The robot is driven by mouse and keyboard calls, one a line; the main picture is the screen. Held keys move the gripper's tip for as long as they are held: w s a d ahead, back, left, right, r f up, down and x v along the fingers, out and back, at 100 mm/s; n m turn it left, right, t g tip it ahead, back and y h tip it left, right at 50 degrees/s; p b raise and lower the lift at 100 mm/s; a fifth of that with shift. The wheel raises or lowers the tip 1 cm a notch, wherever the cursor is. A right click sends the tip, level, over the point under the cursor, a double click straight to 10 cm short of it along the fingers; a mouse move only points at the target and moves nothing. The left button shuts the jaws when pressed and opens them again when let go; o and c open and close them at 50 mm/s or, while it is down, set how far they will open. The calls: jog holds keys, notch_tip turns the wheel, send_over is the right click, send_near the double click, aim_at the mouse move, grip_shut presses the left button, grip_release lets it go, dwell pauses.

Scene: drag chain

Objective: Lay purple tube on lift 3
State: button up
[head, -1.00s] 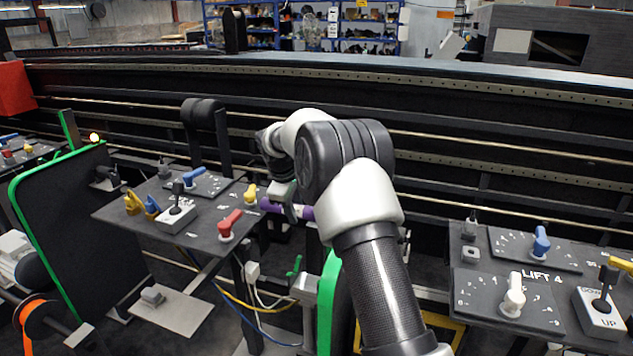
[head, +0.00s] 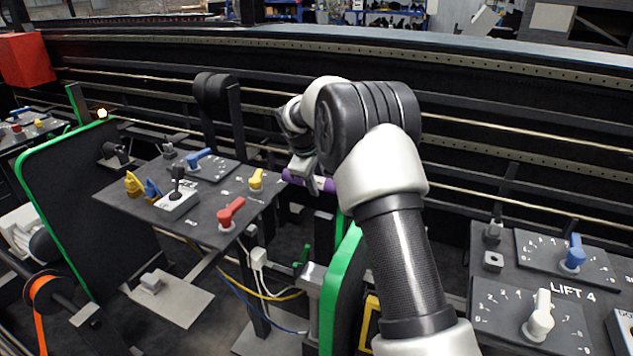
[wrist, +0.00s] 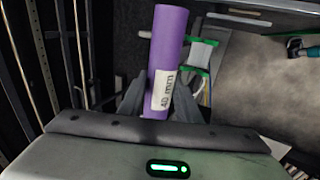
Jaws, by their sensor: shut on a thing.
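The purple tube (wrist: 170,40) has a white label reading about "40 mm" in the wrist view. My gripper (wrist: 158,98) is shut on it, with a dark finger on each side near the labelled end. In the head view the tube (head: 293,178) is partly hidden by my gripper (head: 308,178). It is held roughly level, just right of the yellow knob on the left control panel. I cannot read a "Lift 3" label; only the right panel (head: 490,325) shows "LIFT 4".
The left control panel (head: 222,188) carries red, yellow and blue knobs and a black lever. A green-edged dark board (head: 75,205) stands at left, another green edge (head: 345,275) below my arm. Long dark rails (head: 500,130) run behind. Cables hang below the left panel.

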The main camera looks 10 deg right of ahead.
jog(key=shift+s+t+h+b, duration=0.15)
jog(key=shift+t+h+b, duration=0.25)
jog(key=shift+b, duration=1.8)
jog(key=shift+f+b, duration=9.9)
jog(key=shift+f, duration=6.15)
jog(key=o, duration=1.2)
jog(key=shift+r, duration=0.1)
jog(key=shift+o, duration=0.2)
jog(key=p+v, duration=0.4)
jog(key=v, duration=1.3)
jog(key=shift+s, duration=0.35)
